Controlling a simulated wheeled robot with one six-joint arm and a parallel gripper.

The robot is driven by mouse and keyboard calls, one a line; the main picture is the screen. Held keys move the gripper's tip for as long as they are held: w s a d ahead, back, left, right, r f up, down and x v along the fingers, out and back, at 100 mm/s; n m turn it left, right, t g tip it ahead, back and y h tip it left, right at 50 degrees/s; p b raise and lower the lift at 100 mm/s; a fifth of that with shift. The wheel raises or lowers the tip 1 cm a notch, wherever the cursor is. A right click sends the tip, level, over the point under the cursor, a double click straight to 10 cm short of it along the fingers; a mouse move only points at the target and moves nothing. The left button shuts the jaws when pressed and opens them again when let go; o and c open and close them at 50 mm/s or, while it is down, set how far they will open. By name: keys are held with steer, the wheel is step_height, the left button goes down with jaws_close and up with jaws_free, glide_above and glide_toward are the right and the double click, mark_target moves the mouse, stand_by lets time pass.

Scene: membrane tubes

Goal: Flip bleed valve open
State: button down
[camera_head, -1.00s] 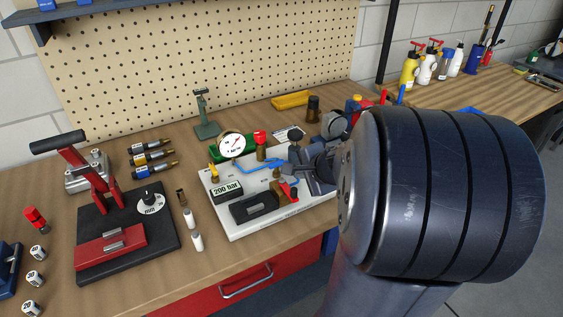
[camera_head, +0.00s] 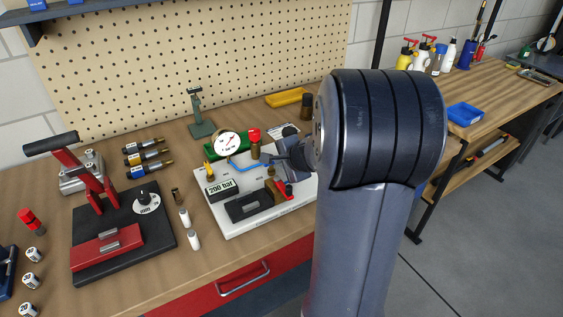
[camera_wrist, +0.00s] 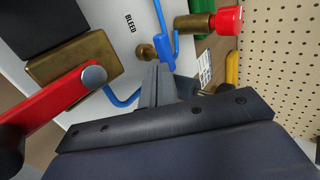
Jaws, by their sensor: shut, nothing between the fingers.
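The white test plate (camera_head: 218,221) lies on the bench; its BLEED label (camera_wrist: 129,22) shows in the wrist view. Near that label is a blue piece (camera_wrist: 163,42) with a small brass knob (camera_wrist: 146,53) beside it. My gripper (camera_wrist: 157,72) is shut and empty, its fingertips just below the blue piece; I cannot tell if they touch. In the head view my gripper is mostly hidden by my arm. A red lever (camera_wrist: 52,100) on a brass block (camera_wrist: 80,68) is at the left; this lever (camera_head: 284,189) also shows in the head view.
A red-capped brass fitting (camera_wrist: 226,20) stands right of the blue piece. The plate also carries a round gauge (camera_head: 227,145) and a 200 bar display (camera_head: 221,190). A black-and-red press (camera_head: 115,240) stands left. A pegboard (camera_head: 190,60) is behind.

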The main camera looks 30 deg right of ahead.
steer(key=shift+w+d+n+y+b, duration=0.1)
steer(key=shift+d+n+y+b, duration=0.2)
steer(key=shift+n+y+b, duration=0.45)
steer(key=shift+w+d+f+n+y+b, duration=0.15)
steer(key=shift+d+n+y+b, duration=0.15)
steer(key=shift+n+y+b, duration=0.4)
steer(key=n, duration=0.1)
steer(key=n+g+y+b, duration=0.1)
steer(key=n, duration=0.1)
steer(key=shift+w+d+y, duration=0.25)
steer(key=shift+w+d, duration=0.05)
steer(key=shift+d, duration=0.05)
steer(key=n, duration=0.1)
steer(key=n+g+y, duration=0.1)
steer(key=w+n+g+y, duration=0.1)
steer(key=shift+d+n, duration=0.25)
steer(key=shift+w+r, duration=0.2)
steer(key=shift+w, duration=0.15)
steer(key=shift+w+d, duration=0.1)
steer(key=shift+w, duration=0.3)
